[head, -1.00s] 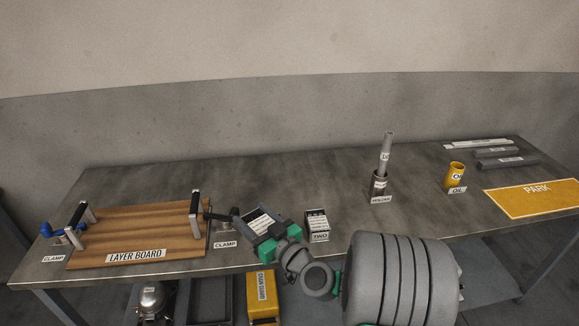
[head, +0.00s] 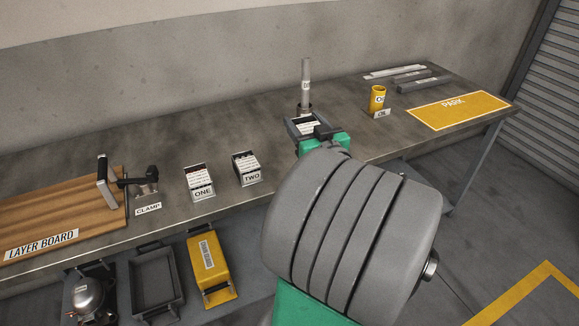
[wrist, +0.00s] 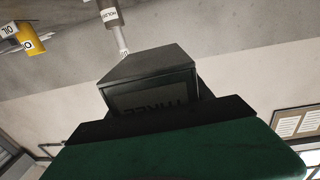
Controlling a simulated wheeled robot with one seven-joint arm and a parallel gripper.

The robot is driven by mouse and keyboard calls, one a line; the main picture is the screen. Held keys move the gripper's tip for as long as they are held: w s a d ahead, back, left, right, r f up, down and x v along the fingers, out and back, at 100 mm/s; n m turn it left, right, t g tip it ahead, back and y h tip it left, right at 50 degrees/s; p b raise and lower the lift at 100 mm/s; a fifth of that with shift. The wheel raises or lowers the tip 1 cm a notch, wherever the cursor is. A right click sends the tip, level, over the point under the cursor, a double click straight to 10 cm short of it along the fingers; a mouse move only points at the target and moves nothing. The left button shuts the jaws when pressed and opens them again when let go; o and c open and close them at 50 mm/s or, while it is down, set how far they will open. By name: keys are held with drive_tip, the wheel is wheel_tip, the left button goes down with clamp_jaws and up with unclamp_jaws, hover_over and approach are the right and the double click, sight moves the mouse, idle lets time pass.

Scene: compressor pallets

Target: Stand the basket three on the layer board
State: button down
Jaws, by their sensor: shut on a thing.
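My gripper (head: 322,140) is shut on basket three (head: 299,131), a small dark open-topped box with light contents. In the wrist view, basket three (wrist: 152,88) shows its upside-down THREE label, partly covered by the jaw. In the head view the basket is in front of the holder; I cannot tell how high it is above the bench. The wooden layer board (head: 58,212) is at the far left, well away from the gripper and cut off by the frame edge.
Baskets one (head: 199,182) and two (head: 246,168) stand on the bench between board and gripper. A clamp (head: 146,180) is at the board's right edge. The holder (head: 305,105) with an upright rod is behind basket three. The yellow oil cup (head: 377,99) and PARK mat (head: 459,109) are further right.

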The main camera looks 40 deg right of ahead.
drive_tip(key=shift+n+t+y, duration=0.3)
drive_tip(key=shift+n+y, duration=0.2)
drive_tip(key=shift+y, duration=0.2)
drive_tip(key=a+f, duration=0.2)
drive_tip(key=a, duration=0.1)
drive_tip(key=shift+a, duration=0.25)
drive_tip(key=w+d+f, duration=0.2)
drive_tip(key=w+f, duration=0.1)
drive_tip(key=w+d+f, duration=0.3)
drive_tip(key=w, duration=0.1)
drive_tip(key=w+d+f, duration=0.2)
drive_tip(key=w+f, duration=0.1)
drive_tip(key=w, duration=0.1)
drive_tip(key=shift+w+d+f, duration=0.2)
drive_tip(key=shift+f, duration=0.05)
drive_tip(key=f, duration=0.3)
drive_tip(key=shift+w+d+f, duration=0.1)
drive_tip(key=shift+w+d, duration=0.15)
drive_tip(key=shift+b, duration=0.4)
drive_tip(key=shift+f+b, duration=0.25)
drive_tip(key=shift+b, duration=0.05)
drive_tip(key=shift+c, duration=2.1)
unclamp_jaws()
drive_tip(key=shift+s+a, duration=0.1)
